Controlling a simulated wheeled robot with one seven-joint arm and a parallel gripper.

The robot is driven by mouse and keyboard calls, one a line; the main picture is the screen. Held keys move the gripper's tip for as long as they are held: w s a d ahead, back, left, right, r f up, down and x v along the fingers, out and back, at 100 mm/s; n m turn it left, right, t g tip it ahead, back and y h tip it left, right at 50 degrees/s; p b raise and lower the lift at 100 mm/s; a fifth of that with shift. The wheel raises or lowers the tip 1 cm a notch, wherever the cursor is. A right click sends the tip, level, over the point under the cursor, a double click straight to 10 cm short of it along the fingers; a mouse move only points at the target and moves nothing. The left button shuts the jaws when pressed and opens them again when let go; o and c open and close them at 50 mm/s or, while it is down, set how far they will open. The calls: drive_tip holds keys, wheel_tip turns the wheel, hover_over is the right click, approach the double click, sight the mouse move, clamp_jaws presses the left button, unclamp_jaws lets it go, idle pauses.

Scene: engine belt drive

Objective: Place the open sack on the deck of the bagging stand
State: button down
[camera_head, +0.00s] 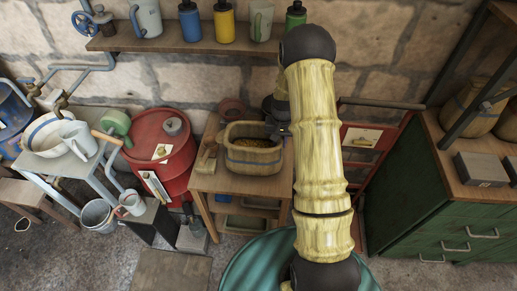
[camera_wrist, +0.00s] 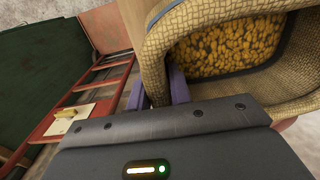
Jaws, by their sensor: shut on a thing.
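The open sack (camera_head: 254,160) is a tan woven bag with a dark band and a thick rolled rim. It sits upright over a small wooden stand (camera_head: 203,184) in the head view; I cannot tell whether its base touches the top, or whether this is the bagging stand. In the wrist view the sack (camera_wrist: 205,17) is close and shows yellow-brown grains (camera_wrist: 235,45) inside. My gripper (camera_wrist: 160,92) is shut on the sack's rim wall, with purple fingers on either side. In the head view my gripper (camera_head: 279,130) is at the sack's right side, partly hidden by my arm.
A red drum (camera_head: 160,150) stands left of the wooden stand. A red ladder-like frame (camera_head: 362,138) stands to the right, beside a green cabinet (camera_head: 400,190). A wall shelf (camera_head: 160,42) with bottles and mugs runs behind. A small brush-like item (camera_head: 207,158) lies left of the sack.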

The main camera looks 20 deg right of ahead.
drive_tip(key=shift+d, duration=0.1)
wheel_tip(320, 180, up, 10)
drive_tip(key=shift+w+r+b, duration=0.1)
drive_tip(key=shift+b, duration=0.95)
